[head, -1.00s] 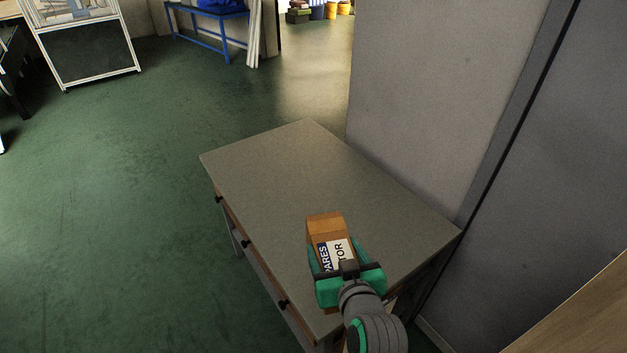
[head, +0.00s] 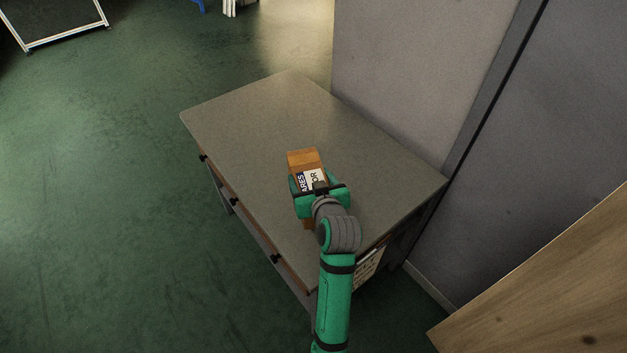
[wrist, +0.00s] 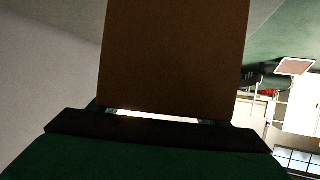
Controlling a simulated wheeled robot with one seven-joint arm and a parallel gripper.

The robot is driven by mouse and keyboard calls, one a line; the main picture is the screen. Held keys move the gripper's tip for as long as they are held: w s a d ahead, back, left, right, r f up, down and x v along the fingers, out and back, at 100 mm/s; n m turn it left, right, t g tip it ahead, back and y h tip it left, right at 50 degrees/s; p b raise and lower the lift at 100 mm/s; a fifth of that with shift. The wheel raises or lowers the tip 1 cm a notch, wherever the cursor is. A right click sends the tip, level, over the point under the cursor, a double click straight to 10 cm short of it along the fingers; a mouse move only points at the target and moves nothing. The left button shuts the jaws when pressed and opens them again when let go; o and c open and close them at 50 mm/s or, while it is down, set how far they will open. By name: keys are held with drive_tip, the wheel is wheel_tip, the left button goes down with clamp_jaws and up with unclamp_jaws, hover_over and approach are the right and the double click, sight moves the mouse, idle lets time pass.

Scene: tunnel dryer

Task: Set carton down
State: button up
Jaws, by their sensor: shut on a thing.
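The carton (head: 304,160) is a small brown box with a dark and white printed label. My gripper (head: 318,189) is shut on it, with a green finger on each side. In the head view the carton is over the grey top of a table with drawers (head: 265,130), near its front right part. I cannot tell whether the carton's underside touches the top. In the wrist view the carton's plain brown side (wrist: 175,55) fills the upper middle, above the dark edge of my gripper.
The rest of the tabletop is bare. A grey wall (head: 400,70) stands close behind its right side. A wooden surface (head: 560,290) is at the lower right. Open green floor (head: 90,180) lies to the left. A white-framed board (head: 50,20) stands at the far left.

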drive_tip(key=shift+w+a+f, duration=0.2)
drive_tip(key=shift+w+f, duration=0.75)
drive_tip(key=shift+w, duration=0.1)
drive_tip(key=shift+w+f, duration=0.1)
drive_tip(key=shift+f, duration=1.55)
drive_tip(key=shift+f, duration=0.15)
drive_tip(key=o, duration=2.1)
drive_tip(key=shift+f, duration=0.15)
drive_tip(key=shift+c, duration=0.2)
drive_tip(key=shift+s+r, duration=0.25)
drive_tip(key=v, duration=1.1)
drive_tip(key=shift+s+d, duration=0.1)
drive_tip(key=shift+s, duration=0.25)
